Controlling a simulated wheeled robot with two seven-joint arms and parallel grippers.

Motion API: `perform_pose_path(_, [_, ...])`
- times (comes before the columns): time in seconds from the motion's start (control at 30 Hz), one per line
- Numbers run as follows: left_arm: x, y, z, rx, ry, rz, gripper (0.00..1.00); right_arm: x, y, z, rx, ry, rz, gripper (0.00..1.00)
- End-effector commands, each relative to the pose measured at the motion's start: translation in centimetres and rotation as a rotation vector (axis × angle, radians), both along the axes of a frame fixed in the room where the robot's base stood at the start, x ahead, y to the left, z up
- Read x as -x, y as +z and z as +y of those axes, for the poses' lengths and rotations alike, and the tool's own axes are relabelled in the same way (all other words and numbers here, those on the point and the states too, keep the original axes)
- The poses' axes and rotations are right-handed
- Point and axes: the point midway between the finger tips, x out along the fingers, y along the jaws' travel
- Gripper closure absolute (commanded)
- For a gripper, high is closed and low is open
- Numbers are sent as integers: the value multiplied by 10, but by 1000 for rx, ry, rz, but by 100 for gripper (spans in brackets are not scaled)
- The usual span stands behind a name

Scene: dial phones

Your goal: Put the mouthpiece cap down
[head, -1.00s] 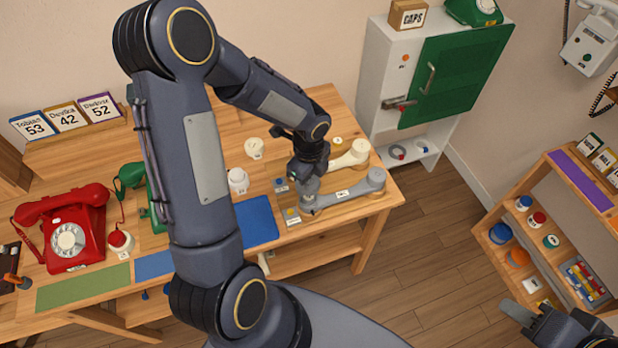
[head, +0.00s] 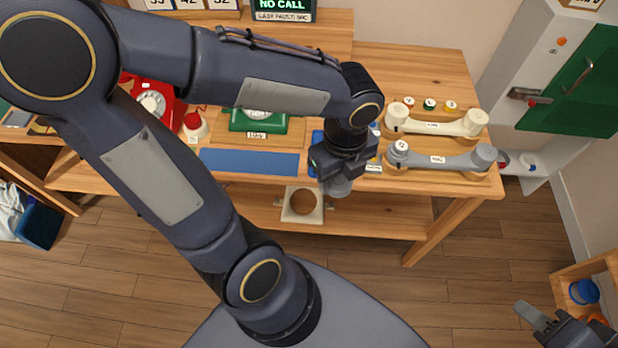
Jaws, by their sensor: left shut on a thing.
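My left gripper (head: 336,180) is shut on a grey round piece, apparently the mouthpiece cap (head: 340,188), in the head view. It hangs by the front edge of the workbench, left of the grey handset. The gripper hides part of the cap and part of a blue mat (head: 313,166) behind it. The grey handset (head: 440,161) lies on a wooden cradle, with a cream handset (head: 432,123) behind it. My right gripper (head: 532,316) is at the lower right, away from the bench; its finger opening is unclear.
A long blue mat (head: 250,162) lies along the front of the bench, before a green phone (head: 265,125). A red phone (head: 152,100) stands left. A white ring fixture (head: 318,212) sits below the bench top. Small coloured caps (head: 430,104) stand behind the handsets.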

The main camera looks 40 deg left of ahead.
Motion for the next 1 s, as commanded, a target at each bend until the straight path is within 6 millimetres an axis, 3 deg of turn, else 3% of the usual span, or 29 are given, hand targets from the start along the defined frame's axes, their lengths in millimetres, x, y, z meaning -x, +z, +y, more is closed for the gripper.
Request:
perform_pose_path(0.17, [-8,-9,8,-1,-11,5,70,0,-4,0,0,0,-1,64])
perform_pose_path(0.47, [-69,-41,48,-1,-9,6,70,0,1,0,0,0,-1,64])
perform_pose_path(0.63, [-92,-75,63,-2,-12,7,70,0,-1,0,0,0,-1,64])
perform_pose_path(1.0, [-112,-103,76,-2,-13,2,70,0,-1,0,0,0,-1,64])
